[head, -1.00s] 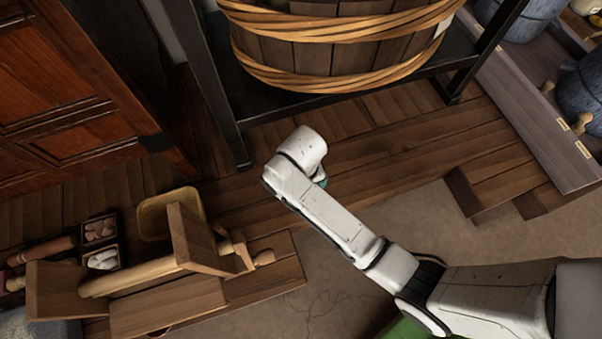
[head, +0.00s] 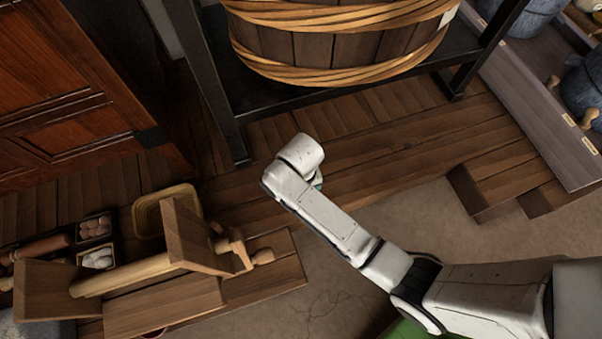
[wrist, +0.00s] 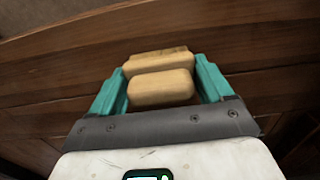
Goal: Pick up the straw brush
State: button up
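A tan block-shaped thing in two parts, which looks like the straw brush (wrist: 160,88), lies between the teal fingers of my gripper (wrist: 163,76) in the wrist view. The fingers stand at its two ends, very close to it. Whether both press on it I cannot tell. Dark brown boards lie behind it. In the head view the brush is hidden below my wrist, and only a small teal bit of my gripper (head: 318,182) shows, over the wooden planks (head: 380,160).
A large hooped tub (head: 330,45) stands in a black metal frame (head: 212,95) behind my gripper. A wooden bench-like piece (head: 165,305) with a roller is at lower left, beside a yellowish tray (head: 150,213). Wooden steps (head: 500,180) are at right. Bare floor (head: 430,215) lies between.

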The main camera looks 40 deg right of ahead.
jog(key=c, duration=0.5)
jog(key=shift+r, duration=0.1)
jog(key=shift+c, duration=0.2)
jog(key=shift+r, duration=0.6)
notch_tip(320, 180, up, 2)
jog(key=shift+s+r+p, duration=0.1)
jog(key=shift+r+p, duration=0.1)
jog(key=shift+p, duration=0.6)
jog(key=s+r+p, duration=0.2)
jog(key=s+r, duration=0.2)
jog(key=s, duration=0.3)
jog(key=s+a+r+p, duration=0.1)
jog(key=s+r+p, duration=0.1)
jog(key=s+r, duration=0.3)
jog(key=shift+s, duration=0.85)
jog(key=shift+r, duration=0.1)
